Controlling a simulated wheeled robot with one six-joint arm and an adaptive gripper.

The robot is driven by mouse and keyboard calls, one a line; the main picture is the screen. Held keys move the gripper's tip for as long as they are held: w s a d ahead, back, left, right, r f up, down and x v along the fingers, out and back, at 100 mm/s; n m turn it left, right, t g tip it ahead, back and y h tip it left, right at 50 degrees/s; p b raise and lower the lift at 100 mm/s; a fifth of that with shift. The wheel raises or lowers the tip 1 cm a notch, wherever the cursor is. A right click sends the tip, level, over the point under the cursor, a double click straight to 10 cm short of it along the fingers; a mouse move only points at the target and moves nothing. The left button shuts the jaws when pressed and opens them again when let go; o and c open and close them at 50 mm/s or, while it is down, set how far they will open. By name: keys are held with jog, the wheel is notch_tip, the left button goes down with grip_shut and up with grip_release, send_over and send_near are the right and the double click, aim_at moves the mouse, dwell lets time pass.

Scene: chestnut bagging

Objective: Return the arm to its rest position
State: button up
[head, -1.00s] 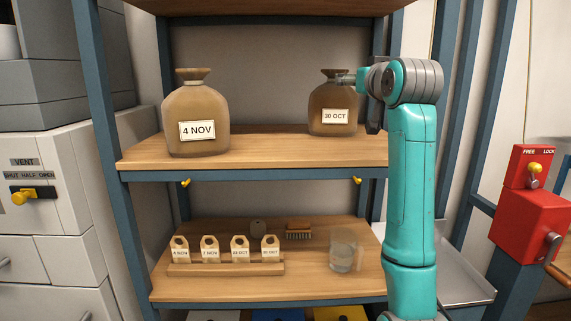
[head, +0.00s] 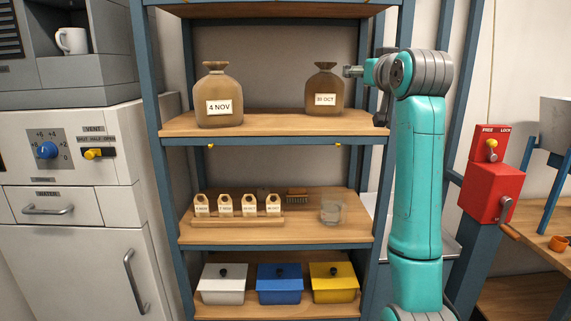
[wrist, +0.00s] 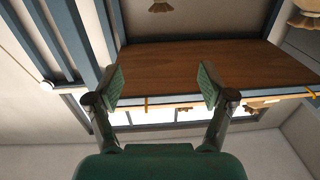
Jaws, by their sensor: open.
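My teal arm stands folded upright at the right of the head view, in front of the shelf unit's right side. My gripper (wrist: 160,87) is open in the wrist view, its two fingers wide apart with nothing between them.
The shelf unit holds sacks marked 4 NOV (head: 219,92) and 30 OCT (head: 324,86), a tag rack (head: 238,221), a glass jug (head: 332,211) and lidded boxes. A white cabinet (head: 70,235) stands left. A red lever box (head: 490,190) is close right of my arm.

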notch_tip(320, 180, down, 29)
jog(key=s, duration=0.2)
jog(key=s+f+m+g+h, duration=0.1)
jog(key=s+f, duration=0.7)
jog(key=f, duration=0.5)
jog(key=s+f, duration=0.7)
jog(key=f, duration=0.6)
jog(key=s+f+g, duration=0.1)
jog(key=s+f, duration=0.5)
jog(key=s, duration=0.7)
jog(key=s+f, duration=0.6)
jog(key=s, duration=0.8)
jog(key=s+r, duration=0.3)
jog(key=s, duration=0.9)
jog(key=s+r+g, duration=0.1)
jog(key=s+r, duration=0.2)
jog(key=s, duration=0.9)
jog(key=shift+r+h, duration=0.15)
jog(key=shift+h, duration=0.15)
jog(key=shift+s, duration=0.1)
